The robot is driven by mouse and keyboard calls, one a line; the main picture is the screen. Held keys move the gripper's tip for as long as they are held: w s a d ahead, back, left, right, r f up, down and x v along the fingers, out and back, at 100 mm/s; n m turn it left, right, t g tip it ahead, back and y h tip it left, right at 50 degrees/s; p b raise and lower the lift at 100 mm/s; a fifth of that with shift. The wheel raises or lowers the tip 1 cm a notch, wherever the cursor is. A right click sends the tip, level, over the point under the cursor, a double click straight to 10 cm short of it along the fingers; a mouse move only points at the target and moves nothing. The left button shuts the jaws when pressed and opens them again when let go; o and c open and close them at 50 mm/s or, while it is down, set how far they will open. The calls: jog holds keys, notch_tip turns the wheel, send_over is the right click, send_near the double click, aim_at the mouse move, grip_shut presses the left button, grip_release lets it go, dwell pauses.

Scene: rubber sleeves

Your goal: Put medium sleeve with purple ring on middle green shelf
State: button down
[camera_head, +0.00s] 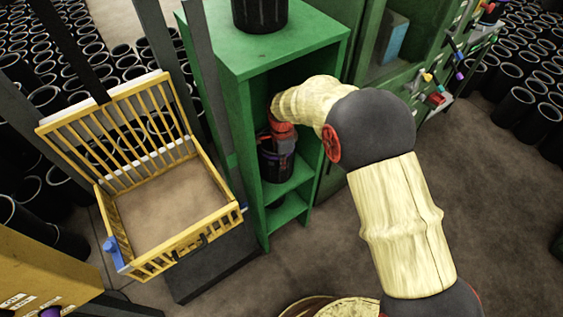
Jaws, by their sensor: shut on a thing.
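A green shelf unit (237,143) stands at the centre, its open front facing right. My arm reaches into it from the right. My gripper (277,147) is in the upper opening, shut on a dark sleeve (276,167) with a purplish band. The sleeve is roughly upright, just above or on the middle green shelf (290,184); I cannot tell whether it touches. The gripper covers the sleeve's top, and the fingertips are hard to make out.
A larger black sleeve (260,14) stands on the unit's top. The unit's side walls are close around my gripper. A yellow slatted crate (183,252) stands empty at left. Many black sleeves (513,105) stand at the back right. The floor (510,220) at right is clear.

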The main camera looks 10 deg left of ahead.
jog(key=shift+w+f, duration=0.1)
jog(key=shift+f, duration=0.3)
dwell(0.4)
jog(key=c, duration=1.9)
grip_release()
jog(key=shift+f, duration=0.1)
jog(key=shift+r, duration=3.75)
